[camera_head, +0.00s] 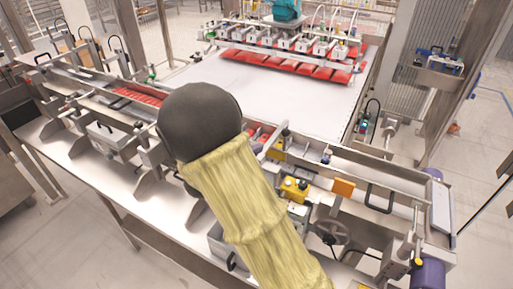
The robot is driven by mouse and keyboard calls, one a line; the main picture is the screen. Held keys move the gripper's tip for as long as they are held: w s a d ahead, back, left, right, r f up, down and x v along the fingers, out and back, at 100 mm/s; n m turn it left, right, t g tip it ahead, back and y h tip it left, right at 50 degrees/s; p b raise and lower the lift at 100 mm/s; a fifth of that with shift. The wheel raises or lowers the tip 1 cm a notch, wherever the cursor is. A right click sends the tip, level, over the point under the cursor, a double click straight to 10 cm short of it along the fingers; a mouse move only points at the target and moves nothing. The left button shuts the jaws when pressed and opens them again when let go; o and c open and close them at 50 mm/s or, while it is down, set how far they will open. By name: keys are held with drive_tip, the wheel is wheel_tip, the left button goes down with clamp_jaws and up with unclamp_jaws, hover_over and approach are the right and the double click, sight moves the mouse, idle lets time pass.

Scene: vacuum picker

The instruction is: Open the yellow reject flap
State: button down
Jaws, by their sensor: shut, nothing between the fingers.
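A small flat orange-yellow plate (343,188) stands upright beside the conveyor rail at the right; it looks like the reject flap, but I cannot tell whether it is open or shut. A yellow box with dark knobs (294,190) sits just left of it. My arm, in a pale yellow sleeve with a dark round joint, crosses the middle of the view and hides part of the line. My gripper does not show.
A conveyor with metal rails (375,170) runs across the line. A handwheel (331,233) and a black handle (380,197) are near the plate. A picker head (290,38) holds red packs over a white belt (265,90).

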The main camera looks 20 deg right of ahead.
sight(283, 133)
drive_tip(key=p+x, duration=0.3)
drive_tip(key=x, duration=0.8)
drive_tip(key=shift+w+d+f+p, duration=0.1)
drive_tip(key=shift+w+d+p, duration=0.05)
drive_tip(key=shift+d+p, duration=0.15)
drive_tip(key=shift+w+r+p, duration=0.1)
drive_tip(key=shift+r+p, duration=0.1)
drive_tip(key=shift+p, duration=0.1)
